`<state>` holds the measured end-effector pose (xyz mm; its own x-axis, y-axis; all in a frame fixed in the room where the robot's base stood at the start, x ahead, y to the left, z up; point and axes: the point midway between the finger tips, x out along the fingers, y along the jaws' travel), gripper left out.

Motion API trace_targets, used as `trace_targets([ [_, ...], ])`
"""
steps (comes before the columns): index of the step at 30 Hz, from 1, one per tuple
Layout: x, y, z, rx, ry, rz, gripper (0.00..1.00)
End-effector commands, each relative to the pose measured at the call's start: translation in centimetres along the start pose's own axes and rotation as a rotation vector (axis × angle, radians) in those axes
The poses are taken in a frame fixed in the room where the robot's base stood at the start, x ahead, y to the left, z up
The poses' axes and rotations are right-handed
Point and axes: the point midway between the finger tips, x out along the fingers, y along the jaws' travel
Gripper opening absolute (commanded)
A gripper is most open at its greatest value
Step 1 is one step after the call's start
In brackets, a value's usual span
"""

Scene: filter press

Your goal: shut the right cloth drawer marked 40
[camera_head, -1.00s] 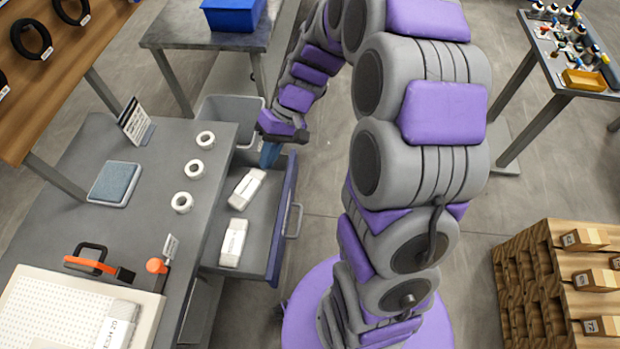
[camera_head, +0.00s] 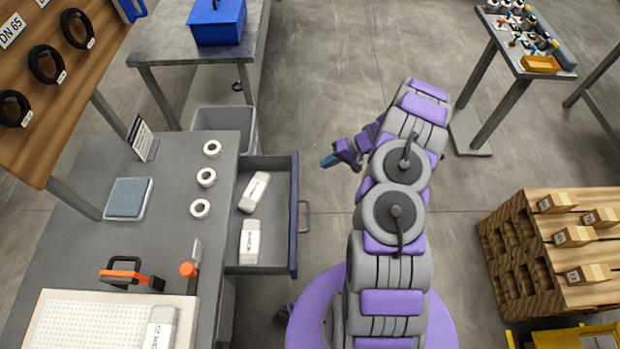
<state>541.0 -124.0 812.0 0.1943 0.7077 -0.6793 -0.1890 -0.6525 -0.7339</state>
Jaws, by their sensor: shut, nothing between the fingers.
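The drawer (camera_head: 294,215) under the grey bench stands open, pulled out to the right. It has a dark blue front and a grey bar handle (camera_head: 306,217) on its outer face. Two white folded cloth packs (camera_head: 255,192) lie inside it; no number on the drawer front can be read from here. My gripper (camera_head: 328,161) is shut and empty, in the air to the right of the drawer's far end. It points left, apart from the handle and the drawer front.
The grey bench (camera_head: 150,235) carries white rolls (camera_head: 206,177), a blue pad (camera_head: 128,198), an orange-handled tool (camera_head: 125,272) and a white perforated plate (camera_head: 75,325). A grey bin (camera_head: 222,120) stands behind the drawer.

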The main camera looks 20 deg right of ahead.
Motion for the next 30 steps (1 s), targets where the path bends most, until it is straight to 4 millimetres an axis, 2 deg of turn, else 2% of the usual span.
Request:
trace_targets([
  [1,-0.1,1.6,0.0,0.012,0.011,0.002,0.0],
  [3,-0.2,2.9,-0.2,0.017,0.024,0.001,0.0],
  [8,0.0,4.5,-0.3,0.026,0.032,-0.003,0.0],
  [11,0.9,4.5,-0.3,0.024,0.031,-0.003,0.0],
  [14,2.7,4.2,-0.2,0.023,0.03,-0.001,0.0],
  [24,9.7,3.7,-0.3,0.019,0.03,0.008,0.0],
  [26,10.6,3.9,-0.3,0.021,0.029,0.005,0.0],
  [30,11.6,2.5,-0.7,0.021,0.033,-0.001,0.0],
])
